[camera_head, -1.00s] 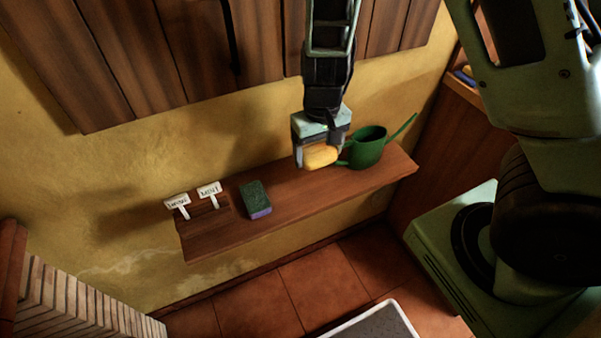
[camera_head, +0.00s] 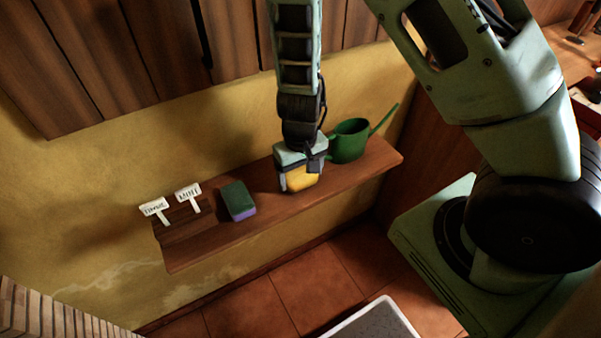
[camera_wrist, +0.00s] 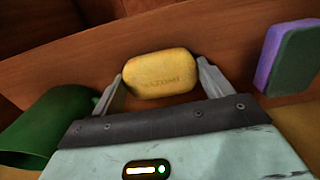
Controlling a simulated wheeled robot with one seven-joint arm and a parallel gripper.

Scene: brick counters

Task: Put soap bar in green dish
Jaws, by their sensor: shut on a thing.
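The yellow soap bar (camera_head: 302,179) is between the fingers of my gripper (camera_head: 300,182), over the wooden shelf. In the wrist view the soap bar (camera_wrist: 161,74) shows faint embossed lettering, and my gripper (camera_wrist: 162,82) is shut on it, with one finger at each end. I cannot tell whether the soap touches the shelf. No green dish is clearly visible in either view.
On the wooden shelf (camera_head: 222,233), a green watering can (camera_head: 349,141) stands right of my gripper. A green and purple sponge (camera_head: 238,200) lies to the left, past a bare stretch. Two small white label signs (camera_head: 188,194) stand at the left end.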

